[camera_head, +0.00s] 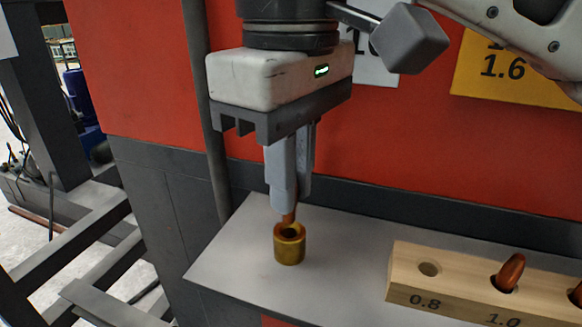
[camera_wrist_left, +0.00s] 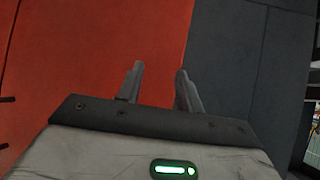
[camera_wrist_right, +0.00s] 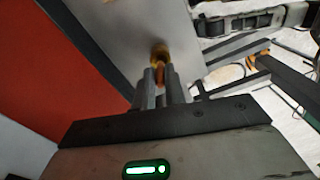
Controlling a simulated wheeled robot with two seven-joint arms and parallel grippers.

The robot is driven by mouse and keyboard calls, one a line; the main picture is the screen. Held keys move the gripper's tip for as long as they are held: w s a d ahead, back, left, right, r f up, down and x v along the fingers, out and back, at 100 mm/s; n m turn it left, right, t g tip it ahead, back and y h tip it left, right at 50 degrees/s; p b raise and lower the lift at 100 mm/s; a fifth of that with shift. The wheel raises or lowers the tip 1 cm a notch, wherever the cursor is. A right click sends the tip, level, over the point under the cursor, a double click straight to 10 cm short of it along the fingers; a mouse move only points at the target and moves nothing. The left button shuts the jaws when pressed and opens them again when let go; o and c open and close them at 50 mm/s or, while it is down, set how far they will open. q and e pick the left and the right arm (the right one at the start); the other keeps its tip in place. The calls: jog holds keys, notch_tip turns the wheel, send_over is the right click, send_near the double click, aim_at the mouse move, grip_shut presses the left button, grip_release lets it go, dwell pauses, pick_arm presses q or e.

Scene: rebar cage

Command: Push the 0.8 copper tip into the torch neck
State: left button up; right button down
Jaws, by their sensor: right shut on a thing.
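The torch neck (camera_head: 289,246) is a short brass cylinder with an open top, standing upright on the grey shelf. My right gripper (camera_head: 290,205) points down just above it, shut on the copper tip (camera_head: 290,217). The tip's lower end shows below the fingers at the neck's opening; I cannot tell how far it is inside. In the right wrist view the copper tip (camera_wrist_right: 162,72) lies between the fingers, with the brass neck (camera_wrist_right: 160,54) just beyond. My left gripper (camera_wrist_left: 160,78) shows only in its own wrist view, fingers apart and empty, facing a red and grey surface.
A wooden block (camera_head: 462,290) at the right of the shelf has an empty hole marked 0.8 and a copper tip (camera_head: 510,271) in the hole marked 1.0. The grey shelf (camera_head: 340,270) is clear between block and neck. A red panel (camera_head: 400,140) stands behind.

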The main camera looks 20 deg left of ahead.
aim_at(289, 219)
dwell(0.4)
jog(key=shift+p, duration=0.55)
dwell(0.5)
jog(key=shift+p, duration=0.55)
dwell(0.5)
jog(key=shift+f, duration=1.55)
jog(key=c, duration=1.4)
grip_release()
